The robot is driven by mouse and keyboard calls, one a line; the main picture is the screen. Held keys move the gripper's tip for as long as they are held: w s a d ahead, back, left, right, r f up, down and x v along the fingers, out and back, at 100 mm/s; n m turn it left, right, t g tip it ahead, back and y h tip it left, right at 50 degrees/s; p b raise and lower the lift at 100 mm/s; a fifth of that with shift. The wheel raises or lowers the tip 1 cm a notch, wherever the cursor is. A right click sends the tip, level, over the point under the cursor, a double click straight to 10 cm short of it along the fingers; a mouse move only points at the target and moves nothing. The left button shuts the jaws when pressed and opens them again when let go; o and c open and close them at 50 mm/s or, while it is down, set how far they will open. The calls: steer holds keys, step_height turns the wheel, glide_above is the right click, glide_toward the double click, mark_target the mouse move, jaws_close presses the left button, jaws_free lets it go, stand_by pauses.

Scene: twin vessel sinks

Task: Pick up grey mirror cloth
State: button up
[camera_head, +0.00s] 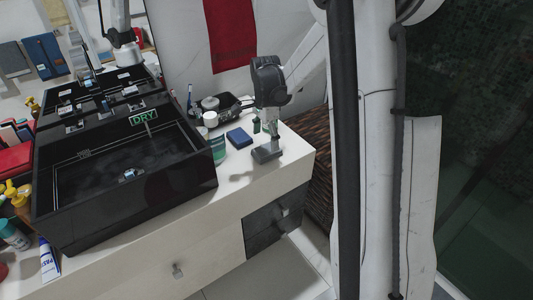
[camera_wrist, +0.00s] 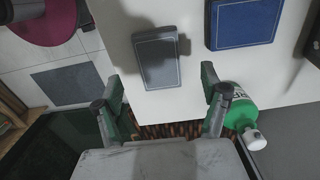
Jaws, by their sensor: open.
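The grey mirror cloth (camera_wrist: 157,62) is a flat, dark grey folded rectangle with a thin pale border. It lies on the pale countertop, and in the head view it shows near the counter's right end (camera_head: 266,154). My gripper (camera_wrist: 162,84) is open, with its two green-padded fingers spread wide and nothing between them. In the head view, my gripper (camera_head: 266,127) hangs above the cloth, pointing down. In the wrist view the cloth appears beyond the fingertips, between their lines. I cannot tell the exact height gap.
A blue folded cloth (camera_wrist: 244,22) lies beside the grey one, also in the head view (camera_head: 239,137). A green bottle with a white cap (camera_wrist: 240,107) is near my right finger. The black sink (camera_head: 125,185) stands left. A dark tray (camera_head: 228,104) holds items behind.

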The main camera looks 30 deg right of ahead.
mark_target(266, 149)
steer(key=shift+d+f+b, duration=0.1)
steer(key=shift+f+b, duration=0.45)
steer(key=shift+f, duration=2.1)
steer(key=shift+s, duration=0.1)
steer(key=shift+c, duration=0.5)
steer(key=c, duration=1.1)
